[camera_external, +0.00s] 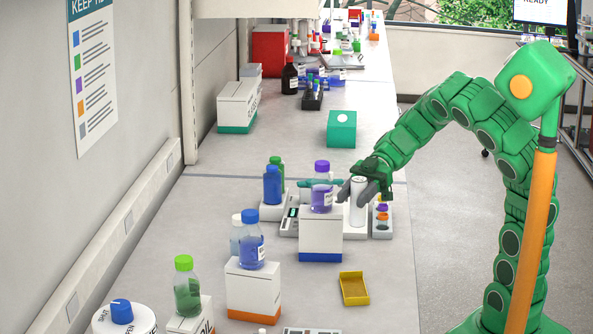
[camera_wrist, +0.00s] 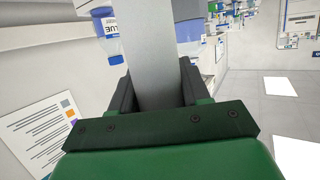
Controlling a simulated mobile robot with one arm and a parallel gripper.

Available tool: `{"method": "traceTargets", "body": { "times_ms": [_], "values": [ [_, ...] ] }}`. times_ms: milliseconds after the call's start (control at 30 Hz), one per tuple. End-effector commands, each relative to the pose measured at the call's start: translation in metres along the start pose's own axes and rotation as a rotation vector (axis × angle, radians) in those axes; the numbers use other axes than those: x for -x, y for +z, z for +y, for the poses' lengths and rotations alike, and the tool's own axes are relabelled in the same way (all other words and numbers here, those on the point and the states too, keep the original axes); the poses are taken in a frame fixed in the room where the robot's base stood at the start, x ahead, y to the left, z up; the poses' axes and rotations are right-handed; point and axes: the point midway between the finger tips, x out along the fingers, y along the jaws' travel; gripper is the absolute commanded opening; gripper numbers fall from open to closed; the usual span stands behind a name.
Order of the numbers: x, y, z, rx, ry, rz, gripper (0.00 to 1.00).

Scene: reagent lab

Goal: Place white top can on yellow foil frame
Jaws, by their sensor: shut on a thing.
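The white top can (camera_external: 358,209) is a pale grey-white cylinder, held upright in my gripper (camera_external: 359,187), which is shut on it. It stands out beside the white box with the blue base stripe; I cannot tell whether its bottom touches what is beneath it. In the wrist view the can (camera_wrist: 155,55) fills the gap between my gripper fingers (camera_wrist: 153,88). The yellow foil frame (camera_external: 354,299) lies on the bench nearer the camera, below the can in the picture, apart from my gripper, with nothing on it.
The white box (camera_external: 320,236) bearing a purple-capped bottle (camera_external: 322,190) stands left of the can. Another box (camera_external: 253,289) with a blue-capped bottle stands left of the frame. Bench right of the frame is clear.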

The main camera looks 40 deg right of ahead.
Motion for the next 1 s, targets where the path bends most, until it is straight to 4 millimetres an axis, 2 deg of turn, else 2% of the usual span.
{"method": "traceTargets", "body": {
  "times_ms": [600,1000],
  "values": [
    [-0.028,0.087,0.0,-0.003,-0.001,0.002,0.11],
    [-0.037,0.118,0.0,-0.001,0.0,0.001,0.11]
  ]
}}
